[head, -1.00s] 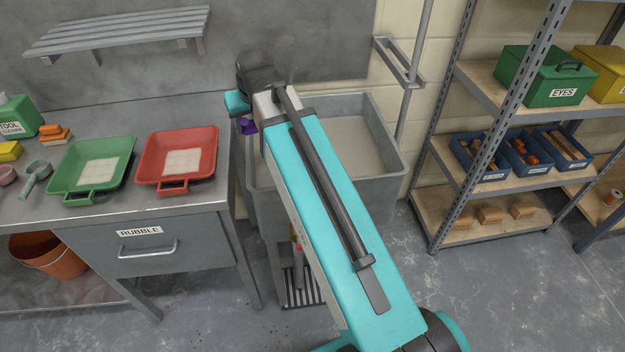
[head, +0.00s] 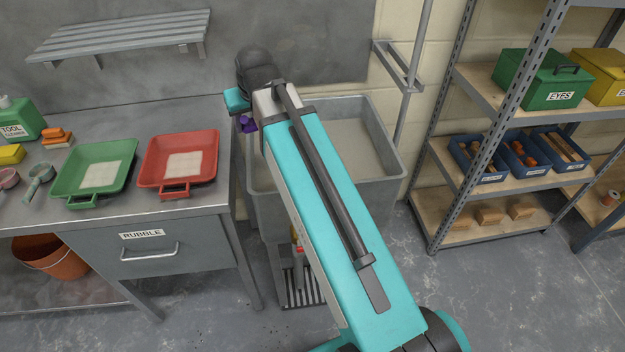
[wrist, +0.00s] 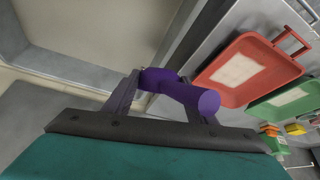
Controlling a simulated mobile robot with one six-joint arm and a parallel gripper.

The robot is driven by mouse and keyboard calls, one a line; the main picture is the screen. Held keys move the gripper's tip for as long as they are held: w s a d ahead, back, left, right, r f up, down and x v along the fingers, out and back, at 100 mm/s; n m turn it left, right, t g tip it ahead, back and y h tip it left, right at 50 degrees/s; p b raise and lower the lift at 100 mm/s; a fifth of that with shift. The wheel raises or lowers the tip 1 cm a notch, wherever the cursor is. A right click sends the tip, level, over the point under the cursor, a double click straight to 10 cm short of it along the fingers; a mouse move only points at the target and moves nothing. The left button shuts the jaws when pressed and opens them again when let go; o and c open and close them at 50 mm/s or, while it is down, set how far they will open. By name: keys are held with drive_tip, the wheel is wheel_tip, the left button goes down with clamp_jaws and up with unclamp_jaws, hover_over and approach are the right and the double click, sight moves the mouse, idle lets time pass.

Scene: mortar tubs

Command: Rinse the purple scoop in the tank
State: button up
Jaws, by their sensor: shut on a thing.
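The purple scoop (wrist: 183,93) is between the fingers of my gripper (wrist: 165,100) in the wrist view, and the gripper is shut on it. Only a small purple part of the scoop (head: 249,125) shows in the head view, beside my arm at the tank's left edge. The grey tank (head: 385,125) stands right of the bench with a pale surface inside. My arm covers much of its left side and front. Whether the scoop is over the tank or its rim, I cannot tell.
A red tray (head: 178,192) and a green tray (head: 85,203) lie on the bench (head: 150,207) left of the tank. A handled tool (head: 38,182) lies left of them. A shelf rack (head: 468,155) with boxes stands at the right. A pipe (head: 410,80) rises behind the tank.

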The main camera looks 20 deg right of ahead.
drive_tip(key=shift+r+p, duration=0.65)
drive_tip(key=shift+r, duration=0.4)
drive_tip(key=shift+r, duration=0.55)
drive_tip(key=shift+s+a, duration=0.1)
